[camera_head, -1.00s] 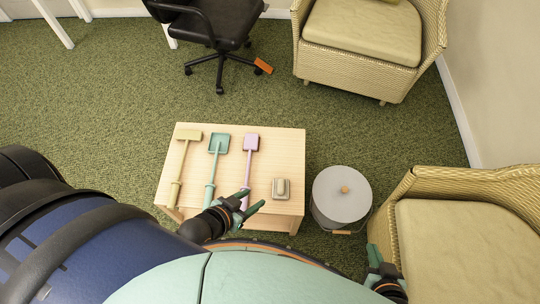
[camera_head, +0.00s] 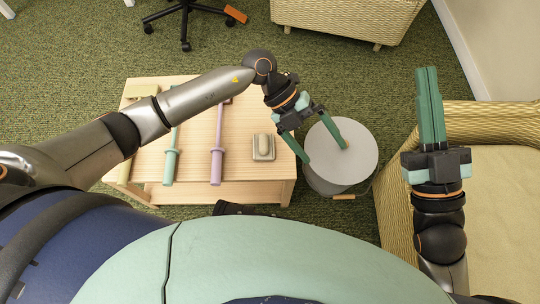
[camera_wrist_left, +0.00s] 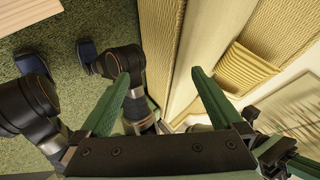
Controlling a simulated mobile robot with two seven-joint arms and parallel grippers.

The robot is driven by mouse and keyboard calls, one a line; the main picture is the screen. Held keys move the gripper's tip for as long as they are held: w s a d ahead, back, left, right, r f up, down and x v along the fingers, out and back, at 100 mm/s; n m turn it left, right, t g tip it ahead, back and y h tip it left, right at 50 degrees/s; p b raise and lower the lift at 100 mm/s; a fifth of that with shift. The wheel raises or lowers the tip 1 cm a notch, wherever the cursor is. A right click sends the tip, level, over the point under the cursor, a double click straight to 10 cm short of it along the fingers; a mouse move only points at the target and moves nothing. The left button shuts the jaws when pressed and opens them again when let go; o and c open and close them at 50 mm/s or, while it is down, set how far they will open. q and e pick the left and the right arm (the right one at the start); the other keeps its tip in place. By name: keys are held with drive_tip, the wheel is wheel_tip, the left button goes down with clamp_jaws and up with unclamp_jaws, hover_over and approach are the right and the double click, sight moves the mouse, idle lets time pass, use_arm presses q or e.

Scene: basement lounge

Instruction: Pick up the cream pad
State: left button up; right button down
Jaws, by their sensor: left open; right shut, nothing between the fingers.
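The cream pad (camera_head: 264,148) is a small rounded block on a greyish base, lying near the right edge of the wooden table (camera_head: 240,180). My left arm reaches across the table. My left gripper (camera_head: 326,154) is open and empty, with one finger just right of the pad and the other over the grey bin lid; I see no contact with the pad. In the left wrist view, its open fingers (camera_wrist_left: 160,72) have nothing between them, and the pad does not show. My right gripper (camera_head: 430,70) is shut and empty, pointing up the picture, right of the bin.
A cream tool (camera_head: 125,172), a teal tool (camera_head: 171,165) and a lilac tool (camera_head: 217,165) lie left of the pad, partly behind my left arm. A round grey bin (camera_head: 362,165) stands right of the table. A wicker armchair (camera_head: 490,120) is at the right.

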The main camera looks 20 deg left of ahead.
use_arm(q)
drive_tip(key=w+a+f+y+b, duration=0.2)
drive_tip(key=w+a+f+y, duration=0.15)
drive_tip(key=a+f, duration=0.2)
drive_tip(key=n+t+y+b, duration=0.1)
drive_tip(key=t+y+b, duration=0.1)
drive_tip(key=y, duration=0.3)
approach(263, 141)
use_arm(e)
drive_tip(key=s+r+n+y, duration=0.2)
drive_tip(key=s+n+y, duration=0.2)
drive_tip(key=s+y, duration=0.1)
use_arm(q)
drive_tip(key=f, duration=0.2)
drive_tip(key=f+b, duration=0.1)
drive_tip(key=f, duration=0.1)
drive_tip(key=s+f+b, duration=0.1)
drive_tip(key=f, duration=0.1)
drive_tip(key=shift+d+f, duration=0.15)
drive_tip(key=shift+d, duration=0.15)
drive_tip(key=f+b, duration=0.2)
drive_tip(key=f, duration=0.1)
drive_tip(key=f+b, duration=0.1)
drive_tip(key=f, duration=0.1)
drive_tip(key=shift+s, duration=0.35)
use_arm(e)
wheel_tip(263, 141, down, 6)
drive_tip(key=a, duration=0.1)
drive_tip(key=shift+w+a, duration=0.2)
drive_tip(key=shift+w, duration=0.2)
